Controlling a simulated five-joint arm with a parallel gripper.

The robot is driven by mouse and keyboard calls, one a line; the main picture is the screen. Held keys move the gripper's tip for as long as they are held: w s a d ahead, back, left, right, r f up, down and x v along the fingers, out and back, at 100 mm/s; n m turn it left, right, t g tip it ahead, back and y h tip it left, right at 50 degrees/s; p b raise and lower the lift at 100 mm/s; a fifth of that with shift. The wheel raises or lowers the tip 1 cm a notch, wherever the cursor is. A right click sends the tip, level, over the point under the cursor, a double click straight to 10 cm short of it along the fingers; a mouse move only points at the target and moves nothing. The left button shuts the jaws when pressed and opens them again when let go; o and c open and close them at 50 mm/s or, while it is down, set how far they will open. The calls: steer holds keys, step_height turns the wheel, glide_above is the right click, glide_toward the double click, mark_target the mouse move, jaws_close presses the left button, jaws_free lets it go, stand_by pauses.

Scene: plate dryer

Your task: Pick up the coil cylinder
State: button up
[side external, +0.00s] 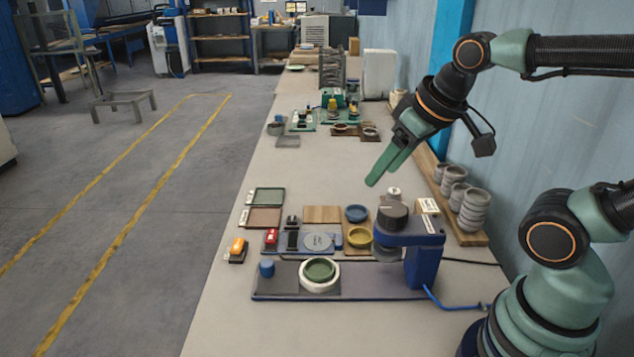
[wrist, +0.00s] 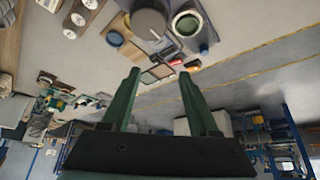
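My gripper (side external: 376,178) hangs in the air above the bench, its green fingers angled down and left. In the wrist view my gripper (wrist: 159,76) shows its two fingers apart with nothing between them. No part is clearly labelled as the coil cylinder. A dark grey cylinder (side external: 392,214) sits on top of the blue machine (side external: 424,265), below the gripper. It likely shows in the wrist view as the round grey shape (wrist: 149,23), beyond the fingertips. A small blue cylinder (side external: 267,269) stands at the left of the machine's base plate. The gripper touches none of these.
A white ring with a green disc (side external: 319,272) lies on the base plate. Blue (side external: 356,213) and yellow (side external: 359,236) round dishes stand behind it. Stacked grey rings (side external: 473,208) stand on a wooden board beside the wall. Bench space behind the trays is clear.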

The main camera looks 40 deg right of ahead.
steer(key=shift+o, duration=0.8)
